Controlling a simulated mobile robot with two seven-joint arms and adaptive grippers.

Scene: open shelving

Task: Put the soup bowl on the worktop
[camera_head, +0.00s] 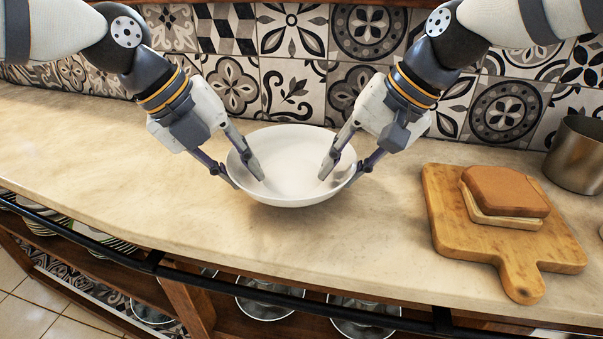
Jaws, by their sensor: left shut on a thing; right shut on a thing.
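The white soup bowl (292,188) is upright at the middle of the worktop (130,155), near the tiled wall. It is at or just above the surface; I cannot tell whether its base touches. My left gripper (248,178) is shut on the bowl's left rim, one finger inside and one outside. My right gripper (339,176) is shut on the right rim in the same way. The bowl's underside is hidden.
A wooden board (450,235) with bread (505,192) on it lies to the right. A metal pot (577,155) stands at the far right. The worktop left of the bowl is clear. A dark rail (100,240) runs along the front edge, above shelves with plates and metal pans.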

